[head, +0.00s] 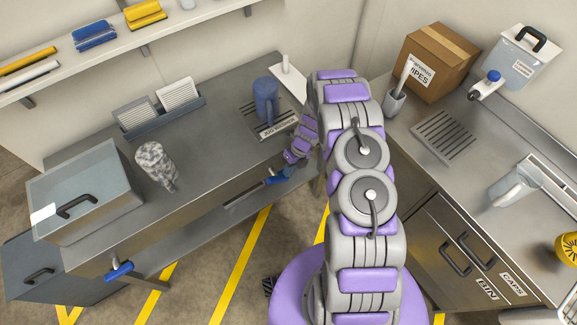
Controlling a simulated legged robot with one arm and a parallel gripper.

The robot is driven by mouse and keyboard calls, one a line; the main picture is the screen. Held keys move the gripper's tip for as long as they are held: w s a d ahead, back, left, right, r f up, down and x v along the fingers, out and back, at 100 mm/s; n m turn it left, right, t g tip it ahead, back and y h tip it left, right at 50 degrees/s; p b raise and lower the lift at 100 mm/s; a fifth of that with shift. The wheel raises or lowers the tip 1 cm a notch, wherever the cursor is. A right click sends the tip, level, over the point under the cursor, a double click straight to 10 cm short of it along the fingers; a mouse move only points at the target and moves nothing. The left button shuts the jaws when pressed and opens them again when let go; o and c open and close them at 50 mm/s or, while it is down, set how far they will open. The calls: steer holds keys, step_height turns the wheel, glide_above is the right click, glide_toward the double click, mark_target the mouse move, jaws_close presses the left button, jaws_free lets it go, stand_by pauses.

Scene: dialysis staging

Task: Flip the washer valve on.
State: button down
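A blue-handled valve (278,177) sits at the counter's front edge, below the jug washer plate (272,133), whose label is only partly readable. A blue jug (266,98) stands upright on that plate's grille. My arm reaches down to the valve, and my gripper (288,164) is right at the blue handle. Touching or just apart cannot be told. The fingers are small and partly hidden, so their opening is unclear. A second blue-handled valve (118,271) is at the front left, below a clear lidded tub (85,195).
A speckled container (156,165) and a rack of grey and white panels (160,110) stand on the left counter (205,150). The right counter holds a cardboard box (437,60) and a clear jug (515,185). Floor with yellow stripes (240,265) is open between counters.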

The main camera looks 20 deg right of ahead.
steer(key=shift+f+p, duration=0.3)
stand_by(0.4)
